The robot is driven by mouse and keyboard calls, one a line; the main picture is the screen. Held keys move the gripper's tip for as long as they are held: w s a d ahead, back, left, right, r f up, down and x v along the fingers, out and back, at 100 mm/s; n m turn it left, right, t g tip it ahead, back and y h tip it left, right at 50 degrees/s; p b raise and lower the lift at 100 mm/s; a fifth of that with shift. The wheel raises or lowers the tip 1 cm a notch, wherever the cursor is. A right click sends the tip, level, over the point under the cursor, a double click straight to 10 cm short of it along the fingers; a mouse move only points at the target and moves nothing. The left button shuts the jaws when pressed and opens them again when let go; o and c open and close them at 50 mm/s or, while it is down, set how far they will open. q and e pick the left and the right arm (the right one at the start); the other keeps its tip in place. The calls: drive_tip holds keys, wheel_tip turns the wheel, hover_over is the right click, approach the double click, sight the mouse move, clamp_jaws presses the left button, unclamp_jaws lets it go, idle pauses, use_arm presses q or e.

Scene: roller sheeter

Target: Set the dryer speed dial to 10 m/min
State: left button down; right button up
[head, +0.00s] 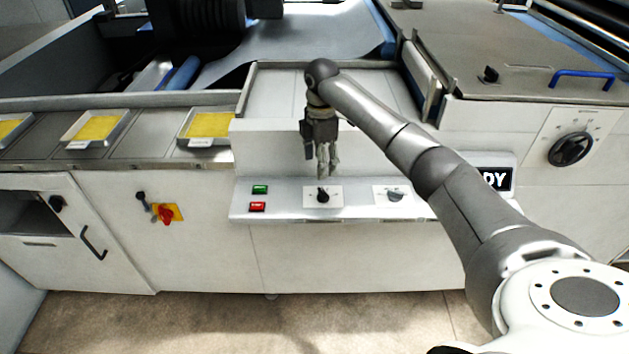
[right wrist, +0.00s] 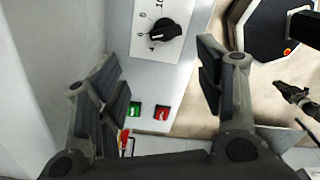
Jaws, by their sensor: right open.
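On the sloped white console (head: 275,206), a small black dial (head: 322,196) sits on a white plate. A grey dial (head: 395,196) on a second plate is to its right. A larger black dial (head: 571,149) is on the machine's right panel. I cannot read which one is the dryer speed dial. My right gripper (head: 322,174) points down just above and behind the small black dial. In the right wrist view, its open, empty fingers (right wrist: 160,80) stand apart, and the black dial (right wrist: 165,30) shows beyond the gap, apart from them.
A green button (head: 260,189) and a red button (head: 257,207) are left of the small dial. A red rotary switch (head: 166,214) is on the left cabinet. Trays with yellow sheets (head: 97,128) line the left ledge.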

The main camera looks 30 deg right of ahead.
drive_tip(key=p, duration=0.1)
hover_over(322, 192)
drive_tip(key=f, duration=0.5)
drive_tip(key=shift+s+f, duration=0.2)
drive_tip(key=shift+f, duration=0.05)
drive_tip(key=f, duration=0.3)
drive_tip(key=shift+w+p, duration=0.25)
drive_tip(key=shift+p, duration=0.15)
drive_tip(key=shift+s+f, duration=0.1)
drive_tip(key=shift+f, duration=0.5)
drive_tip(key=c, duration=1)
use_arm(q)
drive_tip(key=s+r, duration=0.2)
drive_tip(key=shift+s, duration=0.4)
